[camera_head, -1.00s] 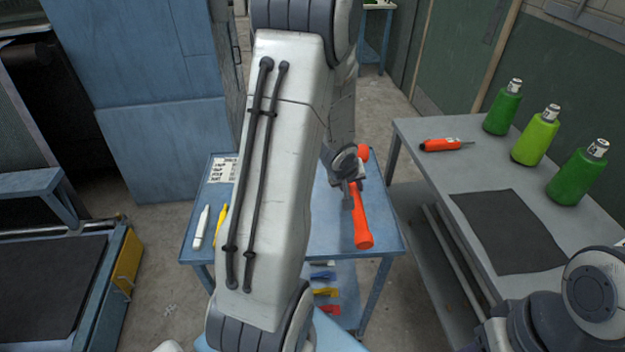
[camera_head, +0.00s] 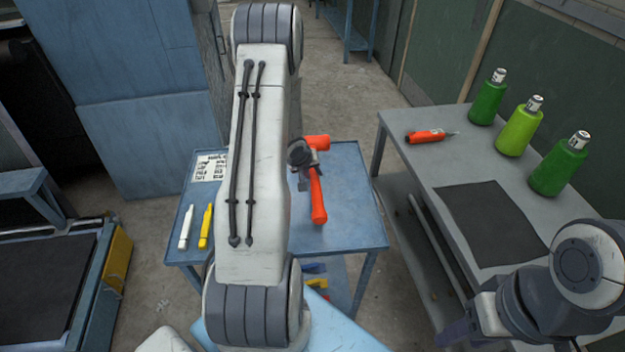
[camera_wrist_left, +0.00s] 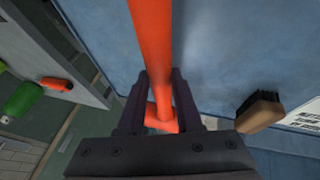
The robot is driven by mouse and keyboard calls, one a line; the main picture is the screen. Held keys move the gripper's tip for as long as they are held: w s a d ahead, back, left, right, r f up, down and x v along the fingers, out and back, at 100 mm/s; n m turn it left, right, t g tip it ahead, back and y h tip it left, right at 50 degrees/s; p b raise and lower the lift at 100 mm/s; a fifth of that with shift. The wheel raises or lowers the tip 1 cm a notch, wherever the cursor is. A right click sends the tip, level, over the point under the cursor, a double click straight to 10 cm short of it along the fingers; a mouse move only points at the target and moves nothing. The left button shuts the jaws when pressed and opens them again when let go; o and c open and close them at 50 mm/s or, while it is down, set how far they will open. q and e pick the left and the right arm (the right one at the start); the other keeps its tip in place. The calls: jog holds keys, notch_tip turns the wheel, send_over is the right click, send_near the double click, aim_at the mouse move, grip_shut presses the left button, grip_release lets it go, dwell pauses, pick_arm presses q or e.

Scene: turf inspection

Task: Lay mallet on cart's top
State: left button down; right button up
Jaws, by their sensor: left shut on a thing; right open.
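The orange mallet (camera_head: 318,198) is over the right part of the blue cart's top (camera_head: 350,205), its head toward the back and its handle toward the front. My left gripper (camera_head: 304,170) is shut on the mallet's handle near the head. The left wrist view shows the handle (camera_wrist_left: 152,40) between the jaws (camera_wrist_left: 160,85), with the cart's top (camera_wrist_left: 225,50) behind. I cannot tell whether the mallet touches the top. My right gripper (camera_head: 458,335) is at the lower right, open, partly hidden by its own arm.
White and yellow markers (camera_head: 206,227) and a printed sheet (camera_head: 209,168) lie on the cart's left side. A brush (camera_wrist_left: 260,112) shows in the wrist view. The grey table (camera_head: 415,170) at right holds green bottles (camera_head: 519,127), an orange screwdriver (camera_head: 428,136) and a dark mat (camera_head: 490,222).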

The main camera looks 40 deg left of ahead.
pick_arm(q)
jog(key=shift+f+b, duration=0.4)
jog(key=shift+f, duration=1.5)
jog(key=c, duration=0.6)
grip_release()
jog(key=shift+f, duration=0.1)
